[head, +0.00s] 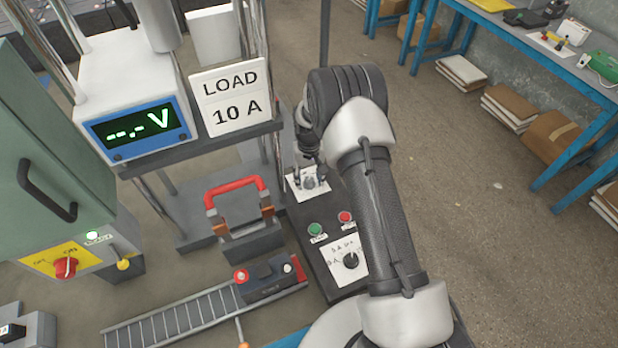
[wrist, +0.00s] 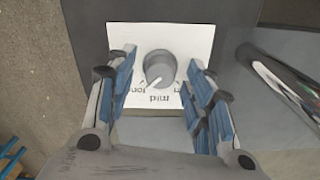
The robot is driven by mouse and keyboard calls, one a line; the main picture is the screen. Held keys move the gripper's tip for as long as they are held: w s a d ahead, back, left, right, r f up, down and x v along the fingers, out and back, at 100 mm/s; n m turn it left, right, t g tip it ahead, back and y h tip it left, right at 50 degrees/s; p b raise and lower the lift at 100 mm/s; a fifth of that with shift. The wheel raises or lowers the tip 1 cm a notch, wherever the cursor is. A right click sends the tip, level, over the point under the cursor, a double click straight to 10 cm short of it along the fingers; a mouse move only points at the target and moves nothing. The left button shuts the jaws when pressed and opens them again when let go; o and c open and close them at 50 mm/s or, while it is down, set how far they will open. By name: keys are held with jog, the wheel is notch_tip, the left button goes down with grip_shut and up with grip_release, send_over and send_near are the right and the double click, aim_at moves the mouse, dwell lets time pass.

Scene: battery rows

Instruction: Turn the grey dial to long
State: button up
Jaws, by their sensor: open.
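The grey dial (wrist: 160,68) sits on a white label plate (wrist: 190,38), in the middle of the wrist view. Its pale pointer mark slants to the lower left in that view. The word "mid" reads upside down below the dial, and "long" lies to its lower left, partly covered by a finger. The label at lower right is mostly hidden. My gripper (wrist: 163,92) is open, with one blue-padded finger on each side of the dial and visible gaps. In the head view, the dial (head: 310,183) is just below my gripper (head: 309,176).
A black dial (head: 351,261), a green button (head: 315,229) and a red button (head: 345,217) are nearer on the same dark panel. A red-handled switch (head: 237,190) stands left. A metal post (wrist: 285,85) rises right of the dial in the wrist view.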

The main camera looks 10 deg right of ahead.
notch_tip(320, 180, up, 11)
jog(key=shift+r, duration=0.2)
jog(key=shift+r, duration=0.1)
dwell(0.5)
notch_tip(320, 180, up, 12)
jog(key=t, duration=0.1)
send_over(309, 179)
jog(key=s, duration=0.4)
jog(key=s+r+t, duration=0.1)
jog(key=s+r, duration=0.8)
jog(key=r, duration=0.1)
jog(key=s+r+t, duration=0.1)
jog(key=s+r, duration=0.1)
jog(key=s, duration=0.9)
jog(key=s+r+t, duration=0.1)
jog(key=s+r, duration=0.1)
jog(key=s, duration=0.8)
jog(key=shift+s+r+t, duration=0.2)
jog(key=shift+s+t, duration=0.1)
jog(key=shift+s, duration=0.1)
jog(key=shift+s+d+f, duration=0.1)
jog(key=shift+s+f, duration=0.05)
jog(key=shift+s, duration=0.1)
jog(key=shift+c, duration=0.3)
